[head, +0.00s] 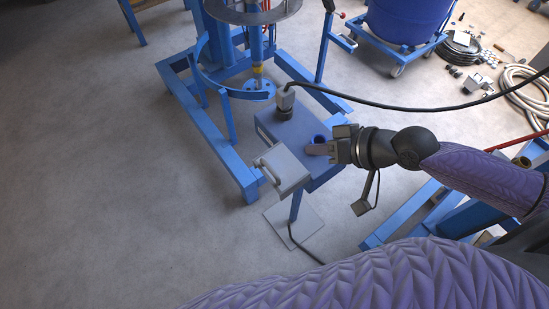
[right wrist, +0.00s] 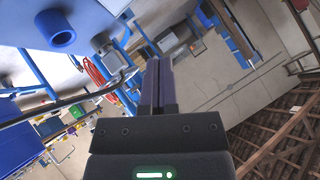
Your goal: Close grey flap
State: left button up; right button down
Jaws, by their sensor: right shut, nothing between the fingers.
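The grey flap (head: 284,167) is a light grey plate with a bar handle, at the front left end of a blue box on a post. It sticks out from the box, tilted and open. My right gripper (head: 314,149) is shut and empty. It is over the box top (head: 290,132), right of the flap and close to a round blue socket (head: 321,138). I cannot tell whether it touches anything. In the right wrist view its fingers (right wrist: 158,86) are together, and the blue socket (right wrist: 63,38) is at the upper left. My left gripper is not in view.
A grey plug (head: 285,101) with a black cable (head: 390,106) stands at the box's back end. A blue frame (head: 215,140) is behind and left. A blue drum (head: 405,18) on a wheeled dolly is at the back right. The floor at left is clear.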

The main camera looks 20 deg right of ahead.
aim_at(267, 162)
jog(key=b+x, duration=0.1)
jog(key=x, duration=0.7)
jog(key=shift+d+b, duration=0.1)
jog(key=shift+b, duration=0.2)
jog(key=shift+s+a+f, duration=0.1)
jog(key=shift+a+f, duration=0.25)
jog(key=shift+f, duration=0.2)
jog(key=shift+s+a+f, duration=0.15)
jog(key=shift+a+f, duration=0.15)
jog(key=shift+f, duration=0.3)
jog(key=shift+s+a+f+b, duration=0.1)
jog(key=shift+a+f+b, duration=0.2)
jog(key=shift+f, duration=0.25)
